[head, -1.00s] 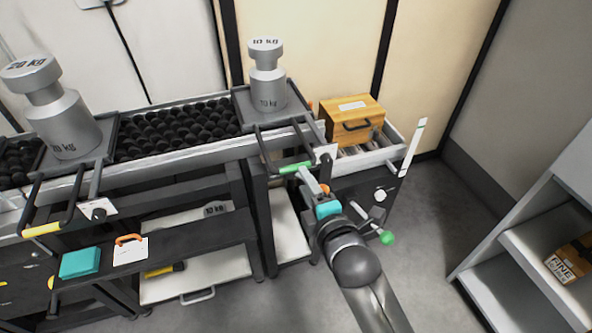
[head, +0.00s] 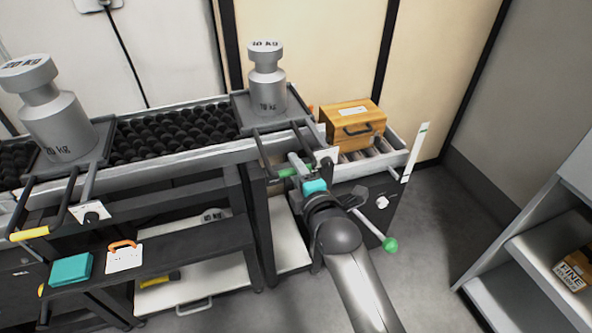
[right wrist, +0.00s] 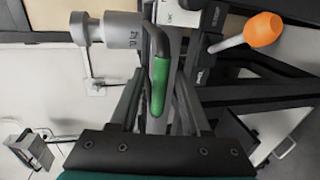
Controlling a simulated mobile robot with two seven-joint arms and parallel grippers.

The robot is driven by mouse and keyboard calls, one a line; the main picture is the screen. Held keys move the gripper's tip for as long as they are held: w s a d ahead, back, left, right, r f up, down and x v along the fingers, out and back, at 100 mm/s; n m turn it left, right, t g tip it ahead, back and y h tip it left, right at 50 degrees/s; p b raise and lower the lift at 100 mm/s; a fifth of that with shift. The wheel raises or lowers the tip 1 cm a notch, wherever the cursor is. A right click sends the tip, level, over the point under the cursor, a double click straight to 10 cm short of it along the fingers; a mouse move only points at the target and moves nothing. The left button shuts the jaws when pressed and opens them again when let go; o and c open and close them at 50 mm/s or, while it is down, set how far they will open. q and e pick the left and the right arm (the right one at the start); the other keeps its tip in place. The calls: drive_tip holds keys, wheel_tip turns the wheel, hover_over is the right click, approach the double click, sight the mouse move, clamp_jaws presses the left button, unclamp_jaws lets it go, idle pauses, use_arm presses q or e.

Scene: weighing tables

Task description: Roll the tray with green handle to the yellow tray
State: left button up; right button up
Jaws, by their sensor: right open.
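The tray with the green handle (head: 242,108) sits at the right end of the ball-roller table and carries a 10 kg weight (head: 267,92). Its green handle (head: 285,172) hangs at the front and also shows in the right wrist view (right wrist: 160,86). My right gripper (head: 296,164) is open at this handle. In the wrist view the green grip lies between the lines of the two fingers, near their tips; contact cannot be told. The yellow tray, with its yellow handle (head: 30,234), stands at the left and carries a 20 kg weight (head: 62,125). My left gripper is not in view.
Black ball rollers (head: 170,132) lie clear between the two trays. A wooden box (head: 354,128) stands on rollers at the right. A lever with a green knob (head: 390,245) sticks out below it. A lower shelf holds a teal block (head: 70,269).

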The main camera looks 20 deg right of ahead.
clamp_jaws()
idle(1.3)
